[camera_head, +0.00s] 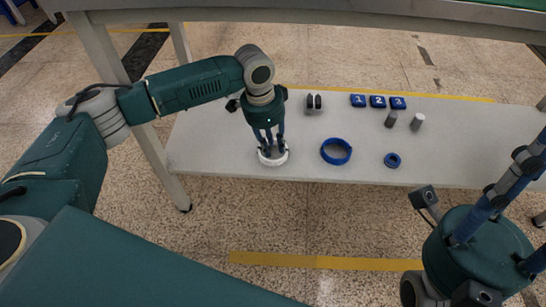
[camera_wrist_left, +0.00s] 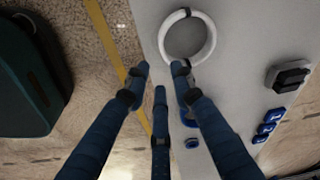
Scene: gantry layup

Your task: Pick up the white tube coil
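The white tube coil (camera_head: 273,162) lies flat near the front edge of the grey table, toward its left part. It also shows as a white ring (camera_wrist_left: 212,38) in the left wrist view. My left gripper (camera_head: 270,148) points down at the coil, with its fingers over it in the head view and hiding part of it. In the left wrist view the fingers are apart with nothing between them, and one fingertip overlaps the ring's near edge. I cannot tell whether it touches. My right gripper (camera_head: 528,200) is at the lower right, fingers spread, away from the coil.
A blue ring (camera_head: 336,151) and a smaller blue coil (camera_head: 392,160) lie right of the white coil. Behind are a dark two-part item (camera_head: 313,104), numbered blue blocks (camera_head: 377,101) and grey cylinders (camera_head: 417,122). A table leg (camera_head: 155,165) stands at the left.

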